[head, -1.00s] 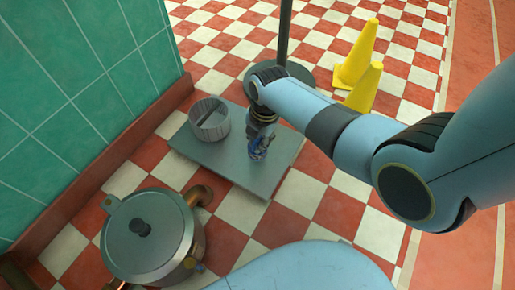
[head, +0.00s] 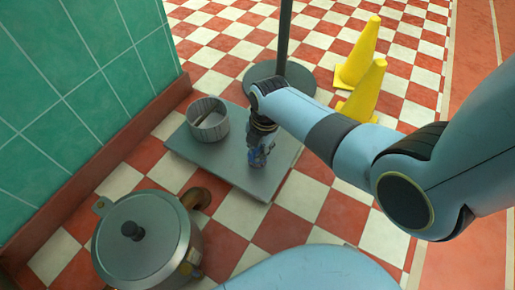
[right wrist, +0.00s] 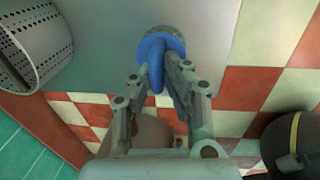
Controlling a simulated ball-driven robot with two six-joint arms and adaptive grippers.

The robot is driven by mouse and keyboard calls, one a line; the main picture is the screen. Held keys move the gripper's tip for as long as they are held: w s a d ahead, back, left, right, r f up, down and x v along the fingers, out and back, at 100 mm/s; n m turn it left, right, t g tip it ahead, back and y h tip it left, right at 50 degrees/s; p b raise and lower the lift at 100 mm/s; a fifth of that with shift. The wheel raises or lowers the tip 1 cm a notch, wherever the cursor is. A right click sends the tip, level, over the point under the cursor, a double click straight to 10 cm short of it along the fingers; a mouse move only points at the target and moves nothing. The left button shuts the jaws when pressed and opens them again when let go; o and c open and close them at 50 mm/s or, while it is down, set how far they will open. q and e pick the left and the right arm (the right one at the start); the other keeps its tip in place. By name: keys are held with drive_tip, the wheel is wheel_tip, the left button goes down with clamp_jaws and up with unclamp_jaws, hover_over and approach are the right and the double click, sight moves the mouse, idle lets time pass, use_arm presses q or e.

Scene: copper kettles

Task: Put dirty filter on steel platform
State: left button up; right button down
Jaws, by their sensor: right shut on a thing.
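My right gripper (head: 259,152) is shut on a small round piece with a blue rim, a blue handle and a dull grey-brown face, which looks like the dirty filter (right wrist: 172,32). The gripper points down over the right part of the grey steel platform (head: 222,164), a low flat plate on the floor. The filter is low over the plate; I cannot tell whether it touches. In the right wrist view (right wrist: 158,80) the fingers close on the blue handle. My left gripper is not in view.
A perforated grey basket (head: 208,128) stands on the platform's left part. A lidded kettle (head: 140,240) stands at the lower left. A dark pole on a round base (head: 300,78) is behind, with two yellow cones (head: 366,92) to the right. A green tiled wall (head: 70,90) borders the left.

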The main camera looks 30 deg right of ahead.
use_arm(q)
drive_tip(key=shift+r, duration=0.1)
use_arm(e)
drive_tip(key=shift+f, duration=0.1)
drive_tip(key=c, duration=1.4)
unclamp_jaws()
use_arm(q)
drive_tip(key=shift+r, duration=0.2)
